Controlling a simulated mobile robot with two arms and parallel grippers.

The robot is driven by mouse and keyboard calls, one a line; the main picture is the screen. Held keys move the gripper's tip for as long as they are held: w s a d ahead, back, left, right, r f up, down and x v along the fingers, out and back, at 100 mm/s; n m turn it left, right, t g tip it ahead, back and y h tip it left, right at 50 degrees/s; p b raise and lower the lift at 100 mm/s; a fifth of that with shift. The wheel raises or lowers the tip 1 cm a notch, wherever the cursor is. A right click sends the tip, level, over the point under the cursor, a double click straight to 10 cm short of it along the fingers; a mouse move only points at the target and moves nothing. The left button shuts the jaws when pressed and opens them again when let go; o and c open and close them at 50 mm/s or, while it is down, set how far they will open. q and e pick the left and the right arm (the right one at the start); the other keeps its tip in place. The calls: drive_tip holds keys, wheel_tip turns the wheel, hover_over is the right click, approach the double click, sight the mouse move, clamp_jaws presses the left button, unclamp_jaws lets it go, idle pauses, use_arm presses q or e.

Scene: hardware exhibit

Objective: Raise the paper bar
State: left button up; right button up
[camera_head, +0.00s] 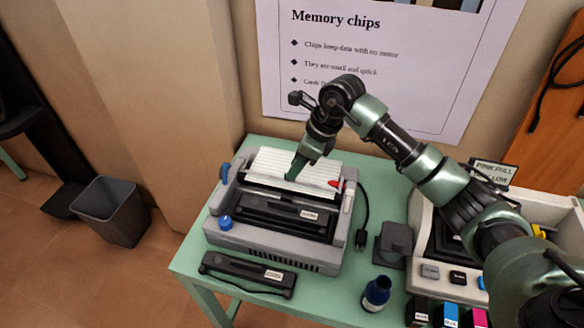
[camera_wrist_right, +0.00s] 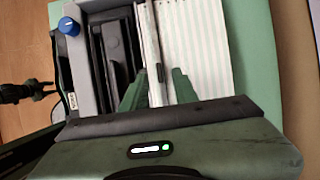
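The grey printer (camera_head: 217,235) stands on the green table with lined paper (camera_head: 270,160) at its back. The paper bar, a pale thin bar (camera_wrist_right: 151,45), runs along the front edge of the paper in the right wrist view. My right gripper (camera_head: 294,172) reaches down over the printer from behind and right. In the wrist view its two green fingers (camera_wrist_right: 158,92) are apart, with the bar between them. I cannot tell whether they touch it. A red lever (camera_head: 335,184) is at the printer's right end.
A dark ribbon cartridge (camera_head: 247,272) lies in front of the printer. A blue bottle (camera_head: 376,294) and a second machine (camera_head: 422,215) stand to the right. A poster (camera_head: 400,60) hangs on the wall behind. A grey bin (camera_head: 112,211) stands on the floor at left.

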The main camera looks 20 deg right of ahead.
drive_tip(key=shift+x, duration=1.35)
clamp_jaws()
idle(0.4)
